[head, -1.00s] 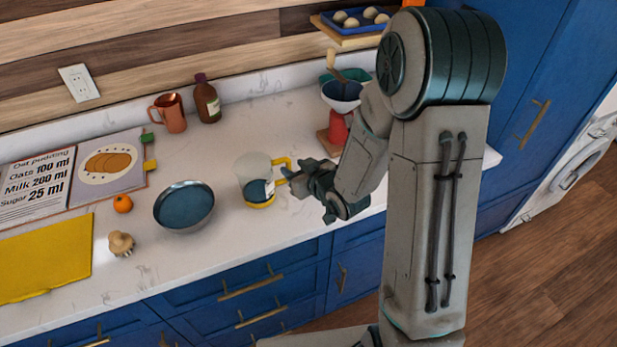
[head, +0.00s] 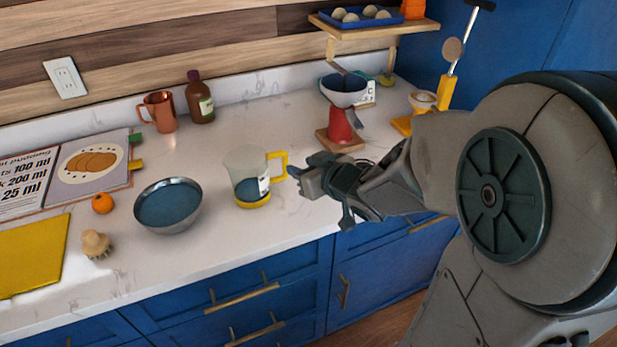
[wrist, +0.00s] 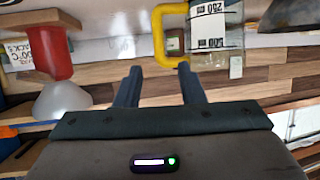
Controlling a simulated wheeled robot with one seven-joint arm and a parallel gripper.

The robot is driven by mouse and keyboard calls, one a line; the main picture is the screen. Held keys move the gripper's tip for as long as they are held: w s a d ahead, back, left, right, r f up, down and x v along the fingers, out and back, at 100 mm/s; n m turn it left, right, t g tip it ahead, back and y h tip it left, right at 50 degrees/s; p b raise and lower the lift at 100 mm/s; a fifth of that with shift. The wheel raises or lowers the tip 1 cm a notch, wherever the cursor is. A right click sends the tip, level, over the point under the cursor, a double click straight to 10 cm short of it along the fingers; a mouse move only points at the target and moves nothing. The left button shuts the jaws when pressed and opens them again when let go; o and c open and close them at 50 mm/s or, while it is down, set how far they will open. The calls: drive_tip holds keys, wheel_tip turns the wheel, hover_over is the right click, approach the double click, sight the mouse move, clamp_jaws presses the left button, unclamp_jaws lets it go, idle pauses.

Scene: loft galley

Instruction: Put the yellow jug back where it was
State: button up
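The yellow jug (head: 246,167) stands upright on the white counter, with a clear body, a yellow base and a yellow handle (head: 279,163) toward my gripper. Its lower part looks dark blue inside. My gripper (head: 299,181) is just right of the handle. In the wrist view, which appears upside down, my gripper (wrist: 160,82) has its fingers apart with nothing between them. The jug (wrist: 218,30), with a marked scale, and its handle (wrist: 160,35) lie beyond the fingertips.
A metal bowl (head: 168,218) stands left of the jug. A red appliance (head: 341,124) with a bowl-shaped top is behind my gripper. A copper mug (head: 160,112) and brown bottle (head: 200,105) stand near the wall. An orange (head: 103,203) and wooden brush (head: 95,244) are farther left.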

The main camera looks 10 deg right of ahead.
drive_tip(key=s+d+m+g+h, duration=0.2)
drive_tip(key=s+d+m+h, duration=0.25)
drive_tip(key=d+h, duration=0.4)
drive_tip(key=s+f+m+g+y, duration=0.1)
drive_tip(key=s+g, duration=0.6)
drive_tip(key=s, duration=0.7)
drive_tip(key=shift+s+a+f+y+b, duration=0.25)
drive_tip(key=shift+s+f+y+b, duration=0.1)
drive_tip(key=shift+f+y, duration=0.2)
